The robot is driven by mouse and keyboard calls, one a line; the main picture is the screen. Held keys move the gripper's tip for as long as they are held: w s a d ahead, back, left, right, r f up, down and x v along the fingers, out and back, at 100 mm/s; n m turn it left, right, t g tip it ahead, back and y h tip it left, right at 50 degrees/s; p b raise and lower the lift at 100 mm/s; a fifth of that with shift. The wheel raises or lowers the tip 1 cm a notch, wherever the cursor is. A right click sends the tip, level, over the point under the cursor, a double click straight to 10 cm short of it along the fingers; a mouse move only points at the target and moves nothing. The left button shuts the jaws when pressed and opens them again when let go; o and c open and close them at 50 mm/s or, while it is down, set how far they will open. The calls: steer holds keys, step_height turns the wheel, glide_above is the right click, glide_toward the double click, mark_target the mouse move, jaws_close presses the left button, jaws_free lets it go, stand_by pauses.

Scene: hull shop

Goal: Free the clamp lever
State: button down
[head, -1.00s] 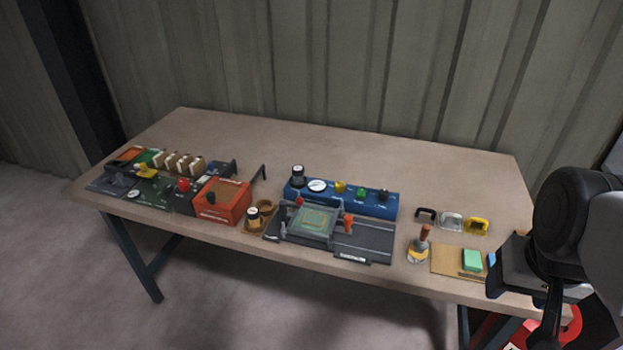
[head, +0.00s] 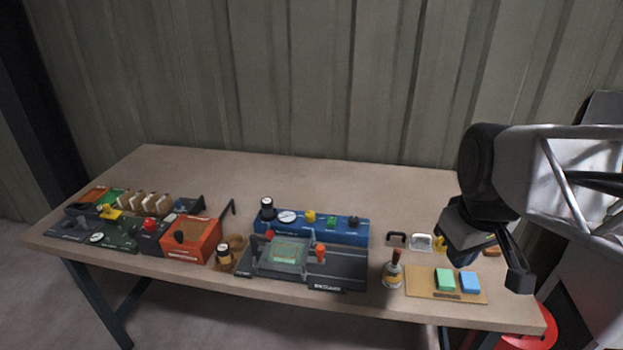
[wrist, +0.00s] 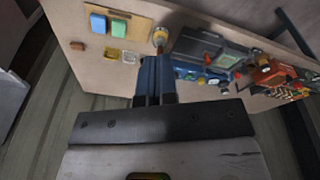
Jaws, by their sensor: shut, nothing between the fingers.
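A dark fixture (head: 345,270) with a clear-covered green board (head: 284,252) stands near the table's front edge. An orange-red upright knob (head: 320,253) is at the board's right and a red one (head: 270,236) at its back left. I cannot tell for certain which part is the clamp lever. My gripper (wrist: 155,65) is shut and empty, its dark fingers pointing over the table in the wrist view.
A blue panel (head: 345,232) with knobs stands behind the fixture. A handled brush or bell-like tool (head: 393,272) and a board (head: 420,287) with green and blue blocks lie to its right, with several handles behind. An orange box (head: 192,241) is left. The table's back is clear.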

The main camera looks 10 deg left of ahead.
steer(key=w+a+n+g, duration=0.2)
steer(key=w+a+n, duration=1.45)
steer(key=w, duration=0.35)
steer(key=w+a+f+n, duration=0.3)
steer(key=a+n, duration=0.1)
steer(key=a, duration=0.3)
steer(key=w+a+f+n+g, duration=0.1)
steer(key=w+a+f+n, duration=0.2)
steer(key=a, duration=0.4)
steer(key=w+a+f+n+g, duration=0.1)
steer(key=w+a+f+n, duration=0.1)
steer(key=w+a+n, duration=0.3)
steer(key=a+n, duration=0.2)
steer(key=a, duration=0.1)
steer(key=shift+w+f, duration=0.25)
steer(key=shift+f, duration=0.15)
steer(key=shift+a+f, duration=0.1)
steer(key=s+f, duration=0.6)
steer(key=f, duration=0.5)
